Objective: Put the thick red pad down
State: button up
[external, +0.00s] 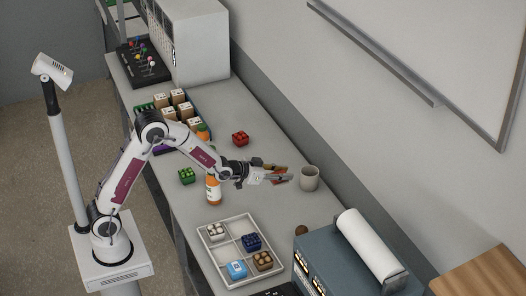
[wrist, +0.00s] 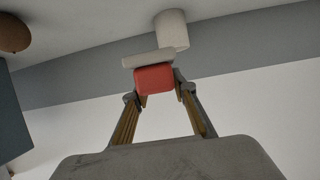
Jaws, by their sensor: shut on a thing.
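My gripper (external: 279,174) is shut on the thick red pad (wrist: 155,79), which sits between its fingertips. In the external view only slivers of red show at the fingers, most of the pad being hidden. In the wrist view a pale strip (wrist: 148,58) lies along the pad's far side; I cannot tell if it is part of it. The gripper reaches out over the table (external: 265,208), close to the left of a pale mug (external: 310,179). The pad appears held above the table, though its height is hard to tell.
A divided tray (external: 212,257) holds several blocks. A bottle (external: 213,190), a green block (external: 187,176) and a red block (external: 240,138) stand nearby. A small brown round thing (external: 302,230) lies by the blue-grey machine (external: 345,262). Table right of the bottle is clear.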

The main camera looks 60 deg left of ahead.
jog(key=shift+s+d+f, duration=0.1)
jog(key=shift+d+f, duration=0.15)
jog(key=shift+f, duration=0.05)
dwell(0.4)
jog(key=shift+f, duration=3.15)
jog(key=shift+f, duration=1.85)
jog(key=shift+a+f, duration=0.1)
jog(key=shift+f, duration=0.05)
jog(key=o, duration=1.1)
jog(key=shift+s+r, duration=0.1)
jog(key=shift+r, duration=0.1)
